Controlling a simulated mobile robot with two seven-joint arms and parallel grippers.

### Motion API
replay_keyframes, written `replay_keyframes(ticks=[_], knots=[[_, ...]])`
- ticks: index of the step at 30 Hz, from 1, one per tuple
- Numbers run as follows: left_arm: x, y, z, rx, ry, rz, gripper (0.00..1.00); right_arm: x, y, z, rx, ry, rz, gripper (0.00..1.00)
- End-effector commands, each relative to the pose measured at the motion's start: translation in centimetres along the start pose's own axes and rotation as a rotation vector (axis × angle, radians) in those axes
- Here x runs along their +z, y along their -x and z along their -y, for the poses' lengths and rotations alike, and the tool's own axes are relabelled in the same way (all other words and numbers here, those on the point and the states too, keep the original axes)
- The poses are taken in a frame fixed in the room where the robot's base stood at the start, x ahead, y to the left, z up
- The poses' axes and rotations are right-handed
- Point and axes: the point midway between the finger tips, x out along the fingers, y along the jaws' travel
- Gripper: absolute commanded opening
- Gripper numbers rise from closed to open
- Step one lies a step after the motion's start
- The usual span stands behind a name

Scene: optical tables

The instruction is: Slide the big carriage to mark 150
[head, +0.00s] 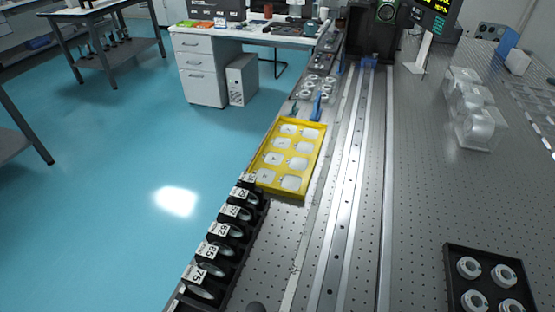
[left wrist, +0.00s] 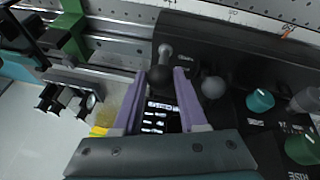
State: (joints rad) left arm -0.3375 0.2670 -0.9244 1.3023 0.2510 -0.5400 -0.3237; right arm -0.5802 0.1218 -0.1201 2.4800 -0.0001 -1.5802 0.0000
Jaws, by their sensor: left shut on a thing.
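In the left wrist view my left gripper (left wrist: 160,80) is shut on a dark round knob (left wrist: 160,75), with a purple finger on each side of it. A grey stalk with a rounded end shows just beyond the knob. A large black body (left wrist: 235,50), which looks like the big carriage, fills the area beyond and right of the fingers. The rail (left wrist: 115,45) shows at the upper left. In the head view the long rail (head: 345,200) runs away from me along the optical table. Mark 150 cannot be read. My right gripper is in neither view.
A yellow tray (head: 268,183) and a row of numbered black holders (head: 232,235) stand left of the rail. A black tray of round parts (head: 455,252) is at lower right; clear boxes (head: 480,125) stand farther back. The near rail is clear.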

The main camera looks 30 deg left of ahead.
Motion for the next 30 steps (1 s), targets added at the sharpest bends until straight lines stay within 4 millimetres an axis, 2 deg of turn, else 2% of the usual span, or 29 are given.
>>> replay_keyframes(ticks=[12, 13, 15, 20, 30], knots=[[0.13, -0.08, -0.12, 0.0, 0.0, 0.001, 0.0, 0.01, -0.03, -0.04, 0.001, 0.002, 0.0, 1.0], [0.13, -0.08, -0.11, 0.0, 0.0, 0.002, 0.45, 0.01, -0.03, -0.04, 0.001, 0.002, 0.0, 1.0], [0.13, -0.08, -0.1, 0.0, 0.0, 0.002, 0.53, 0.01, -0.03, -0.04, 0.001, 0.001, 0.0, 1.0], [0.12, -0.06, -0.08, 0.0, 0.0, 0.001, 0.71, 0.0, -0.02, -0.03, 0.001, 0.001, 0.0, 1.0], [0.06, 0.56, -0.06, -0.001, 0.0, 0.0, 0.71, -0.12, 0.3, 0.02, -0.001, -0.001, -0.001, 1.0]])
